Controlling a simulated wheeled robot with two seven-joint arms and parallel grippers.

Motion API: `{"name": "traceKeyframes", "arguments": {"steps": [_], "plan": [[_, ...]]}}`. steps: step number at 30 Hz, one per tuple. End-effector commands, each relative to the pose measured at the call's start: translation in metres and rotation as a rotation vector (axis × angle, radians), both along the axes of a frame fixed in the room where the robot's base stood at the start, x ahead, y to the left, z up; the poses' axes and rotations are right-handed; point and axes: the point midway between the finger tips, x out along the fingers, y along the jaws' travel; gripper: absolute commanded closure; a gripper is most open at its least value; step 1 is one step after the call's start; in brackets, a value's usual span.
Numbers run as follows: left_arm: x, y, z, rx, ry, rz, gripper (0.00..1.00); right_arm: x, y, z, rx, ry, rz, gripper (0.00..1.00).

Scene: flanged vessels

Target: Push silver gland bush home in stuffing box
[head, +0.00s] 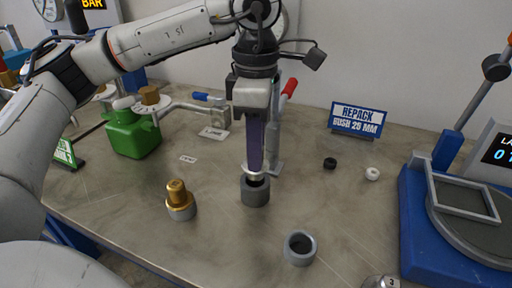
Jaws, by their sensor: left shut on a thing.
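My left gripper (256,168) points straight down near the middle of the table, shut on the silver gland bush (256,175). The bush is at the mouth of a dark grey stuffing box (255,194), which stands upright on the table. A dark gap shows below the bush's flange, and how deep the bush sits is hard to tell. My right gripper does not show.
A brass bush stands in a grey box (180,210) to the left. An empty grey box (299,248) stands at front right. Small black (330,163) and white (372,174) rings lie near the sign (357,120).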

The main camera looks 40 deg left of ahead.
Motion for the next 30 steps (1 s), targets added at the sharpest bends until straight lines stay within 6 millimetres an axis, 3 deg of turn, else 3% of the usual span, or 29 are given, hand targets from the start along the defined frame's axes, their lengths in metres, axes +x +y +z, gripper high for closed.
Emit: {"name": "traceKeyframes", "arguments": {"steps": [30], "plan": [[0.0, 0.0, -0.028, 0.0, -0.001, 0.0, 1.0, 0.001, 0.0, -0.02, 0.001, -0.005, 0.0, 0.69]]}}
